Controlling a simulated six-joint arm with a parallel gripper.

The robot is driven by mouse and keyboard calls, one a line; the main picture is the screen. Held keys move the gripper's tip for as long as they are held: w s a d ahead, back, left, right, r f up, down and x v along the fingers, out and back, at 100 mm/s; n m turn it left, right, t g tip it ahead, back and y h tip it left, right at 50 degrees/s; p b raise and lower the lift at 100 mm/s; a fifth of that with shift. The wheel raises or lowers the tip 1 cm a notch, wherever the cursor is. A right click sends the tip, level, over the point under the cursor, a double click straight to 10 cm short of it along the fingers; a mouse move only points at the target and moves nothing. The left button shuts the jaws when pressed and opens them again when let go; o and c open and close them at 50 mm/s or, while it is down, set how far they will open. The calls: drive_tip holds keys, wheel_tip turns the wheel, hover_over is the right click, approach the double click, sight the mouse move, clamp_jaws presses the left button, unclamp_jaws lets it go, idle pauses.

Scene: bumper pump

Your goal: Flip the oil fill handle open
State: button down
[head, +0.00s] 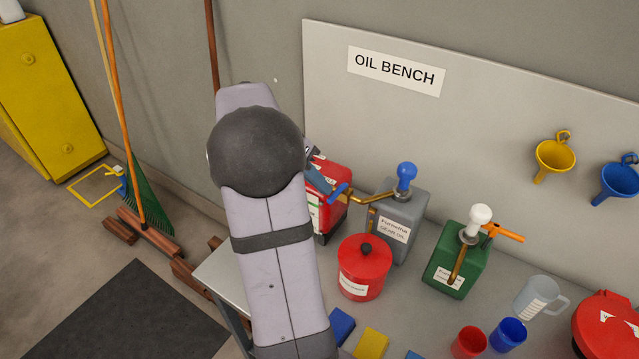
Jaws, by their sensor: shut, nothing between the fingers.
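My arm fills the middle of the head view and hides most of my gripper (313,153). Only a small dark part of it appears to show at the arm's right edge, near the red can. It is shut and holds nothing that I can see. Beside it, a grey can (403,226) labelled as gear oil has a pump with a blue knob (406,172) and a blue lever (338,191). A green can (457,266) farther right has a white knob (480,215) and an orange lever (505,232). I cannot tell which part is the oil fill handle, or whether my gripper touches anything.
A red can (334,215) stands partly behind my arm. A red lidded pot (363,272), a clear jug (537,298), and red (469,342) and blue (508,334) cups stand on the grey bench (410,310). Yellow (555,155) and blue (619,181) funnels hang behind.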

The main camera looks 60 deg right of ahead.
sight(332, 202)
drive_tip(key=shift+s+a+f+n+b, duration=0.15)
drive_tip(key=shift+s+n+b, duration=0.15)
drive_tip(key=shift+n+b, duration=0.25)
drive_tip(key=s+n+t+b, duration=0.1)
drive_tip(key=b, duration=0.1)
drive_tip(key=s+n+t+h+b, duration=0.1)
drive_tip(key=n, duration=0.1)
drive_tip(key=shift+a+f+h+b, duration=0.1)
drive_tip(key=shift+a+h+b, duration=0.1)
drive_tip(key=shift+h+b, duration=0.15)
drive_tip(key=shift+s+b, duration=0.6)
drive_tip(key=shift+b, duration=0.1)
drive_tip(key=s+d+b, duration=0.4)
drive_tip(key=s, duration=0.1)
drive_tip(key=shift+s+r, duration=0.2)
drive_tip(key=shift+s, duration=0.2)
drive_tip(key=shift+d, duration=0.15)
